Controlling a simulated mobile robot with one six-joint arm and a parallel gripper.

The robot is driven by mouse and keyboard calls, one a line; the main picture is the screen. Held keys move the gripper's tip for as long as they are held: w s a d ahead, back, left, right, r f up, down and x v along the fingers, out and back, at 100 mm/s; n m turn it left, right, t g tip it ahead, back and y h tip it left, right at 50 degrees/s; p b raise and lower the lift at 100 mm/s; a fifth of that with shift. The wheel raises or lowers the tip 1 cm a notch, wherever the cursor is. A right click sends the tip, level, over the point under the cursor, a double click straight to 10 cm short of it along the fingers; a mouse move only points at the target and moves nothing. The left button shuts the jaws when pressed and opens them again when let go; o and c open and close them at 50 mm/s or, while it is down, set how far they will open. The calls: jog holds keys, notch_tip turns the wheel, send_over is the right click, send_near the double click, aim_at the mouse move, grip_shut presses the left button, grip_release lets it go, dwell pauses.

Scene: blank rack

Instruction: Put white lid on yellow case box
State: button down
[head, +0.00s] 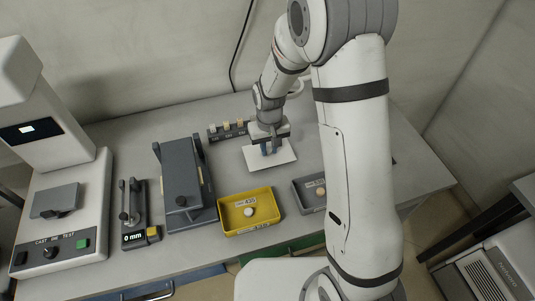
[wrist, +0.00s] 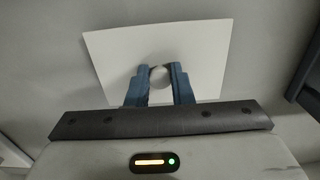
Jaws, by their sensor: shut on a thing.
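The white lid (head: 283,155) is a flat plate at the middle of the table, behind the yellow case box. It also shows in the wrist view (wrist: 115,52), with a small round knob at its middle. My gripper (head: 266,149) is over the lid, its blue fingers (wrist: 160,78) shut on the knob. I cannot tell whether the lid touches the table. The yellow case box (head: 230,221) is an open, shallow tray with a label, in front of the lid. A small round pale piece (head: 248,211) lies in it.
A grey case box (head: 299,197) with a round piece stands right of the yellow one, partly behind my arm. A dark grey device (head: 181,178) stands left of it. A small rack (head: 227,131) is behind. A test machine (head: 65,215) fills the left end.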

aim_at(269, 149)
notch_tip(269, 149, up, 6)
jog(key=p, duration=0.3)
jog(key=shift+f, duration=0.1)
